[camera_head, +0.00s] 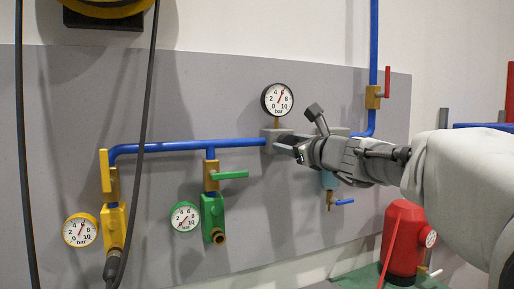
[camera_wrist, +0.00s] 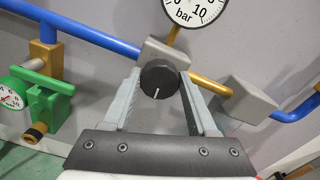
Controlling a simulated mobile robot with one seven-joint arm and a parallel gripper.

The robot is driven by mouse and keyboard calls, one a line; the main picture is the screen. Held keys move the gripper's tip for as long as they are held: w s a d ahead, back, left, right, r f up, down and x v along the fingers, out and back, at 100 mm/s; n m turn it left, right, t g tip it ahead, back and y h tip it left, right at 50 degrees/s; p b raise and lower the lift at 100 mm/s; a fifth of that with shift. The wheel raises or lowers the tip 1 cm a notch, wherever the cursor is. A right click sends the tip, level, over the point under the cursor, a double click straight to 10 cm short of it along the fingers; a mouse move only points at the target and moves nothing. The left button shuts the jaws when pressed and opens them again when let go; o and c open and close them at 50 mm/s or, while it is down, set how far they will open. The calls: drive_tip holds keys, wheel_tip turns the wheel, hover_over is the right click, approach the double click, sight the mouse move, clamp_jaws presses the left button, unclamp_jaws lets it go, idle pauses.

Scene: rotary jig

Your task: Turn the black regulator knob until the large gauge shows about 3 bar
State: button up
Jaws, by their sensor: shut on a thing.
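The large gauge (camera_head: 277,99) is white with a black rim and stands above the blue pipe. Its needle leans up and to the right, near the 6. In the wrist view the gauge (camera_wrist: 195,8) is cut off at the top and its needle does not show. The black regulator knob (camera_wrist: 158,80) sits on a grey block, its white mark pointing down in the picture. My gripper (camera_wrist: 160,84) is shut on the knob, one finger on each side. In the head view my gripper (camera_head: 280,146) hides the knob.
A yellow gauge (camera_head: 81,230) and a green gauge (camera_head: 185,217) hang lower left. A green valve handle (camera_head: 231,175) and a red one (camera_head: 387,82) stick out from the pipes. A red tank (camera_head: 404,240) stands lower right. Black hoses hang at left.

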drive_tip(key=shift+a+f+n+b, duration=0.1)
drive_tip(key=shift+f+n+b, duration=0.05)
drive_tip(key=shift+n+b, duration=4.2)
drive_tip(key=shift+f+n+b, duration=0.15)
drive_tip(key=shift+n+b, duration=3.3)
drive_tip(key=shift+n, duration=1.7)
drive_tip(key=o, duration=1.4)
drive_tip(key=shift+s+r, duration=0.1)
drive_tip(key=v, duration=1.7)
drive_tip(key=shift+s+b, duration=0.15)
drive_tip(key=shift+b, duration=0.15)
